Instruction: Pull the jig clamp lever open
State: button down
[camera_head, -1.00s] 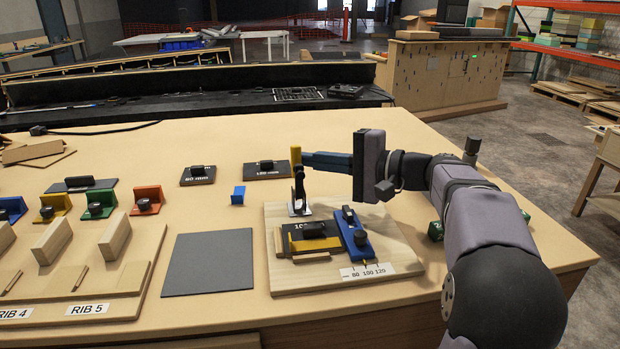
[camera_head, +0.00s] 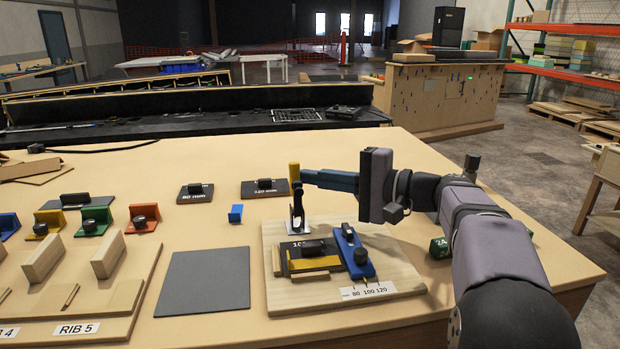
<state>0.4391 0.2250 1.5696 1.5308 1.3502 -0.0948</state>
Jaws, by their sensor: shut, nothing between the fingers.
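The jig clamp lever (camera_head: 295,176) stands upright, with a yellow grip on top and a dark lower part. It rises from a metal bracket at the back left of the light wooden jig board (camera_head: 335,303). My gripper (camera_head: 304,177) reaches in from the right with its blue fingers pointing left. It is shut and empty, its tips at the right side of the lever just below the yellow grip. I cannot tell whether they touch it. In front of the lever, a dark block (camera_head: 292,251) sits by a yellow bar (camera_head: 315,263) and a blue piece (camera_head: 352,252).
A grey mat (camera_head: 206,281) lies left of the jig. Coloured brackets (camera_head: 143,218) stand further left.

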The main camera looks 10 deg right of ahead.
jog(key=v, duration=0.8)
jog(key=shift+s+d+r, duration=0.15)
jog(key=shift+s+d, duration=0.1)
jog(key=shift+d, duration=0.05)
jog(key=s+a+r+g+h+p, duration=0.1)
jog(key=s+a+r+g+p, duration=0.1)
jog(key=a+p, duration=0.5)
jog(key=s+a+r+g+h+p, duration=0.15)
jog(key=a+p, duration=0.25)
jog(key=p, duration=0.5)
jog(key=s+f+n+g+h+p, duration=0.3)
jog(key=s+g+h+p, duration=0.25)
jog(key=s+p, duration=0.8)
jog(key=s+d+r+n+g+h+p, duration=0.1)
jog(key=s+d+r+n+h+p, duration=0.2)
jog(key=p, duration=1.1)
jog(key=s+d+n+h, duration=0.2)
jog(key=s+d, duration=0.1)
jog(key=s, duration=0.1)
jog(key=shift+s+d+r+n+h, duration=0.2)
jog(key=shift+d+r+n+h, duration=0.1)
jog(key=shift+d+n, duration=0.1)
